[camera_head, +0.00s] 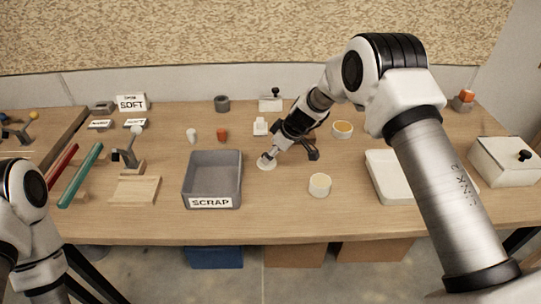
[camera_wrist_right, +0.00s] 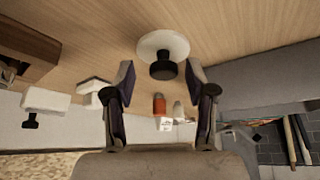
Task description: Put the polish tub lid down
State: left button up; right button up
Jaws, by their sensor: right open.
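A white round lid with a black knob (camera_wrist_right: 163,48) lies flat on the wooden tabletop; in the head view it (camera_head: 266,165) is just right of the scrap tray. My right gripper (camera_head: 272,153) is at the lid, and its two fingers (camera_wrist_right: 160,72) stand apart on either side of the knob, with visible gaps. Two open round tubs stand to the right, one with yellowish content (camera_head: 342,129) and one with pale content (camera_head: 320,184). I cannot tell which is the polish tub. Only links of my left arm show at the left edge.
The grey scrap tray (camera_head: 187,190) stands left of the lid. A white tray (camera_head: 383,181) and a white box with a black knob (camera_head: 507,160) are at the right. An orange-red piece (camera_head: 222,134) and a small white bottle (camera_head: 260,126) stand behind. The table in front of the lid is clear.

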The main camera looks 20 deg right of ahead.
jog(key=b+v, duration=0.1)
jog(key=v, duration=0.9)
jog(key=shift+s+r, duration=0.2)
jog(key=shift+s, duration=0.05)
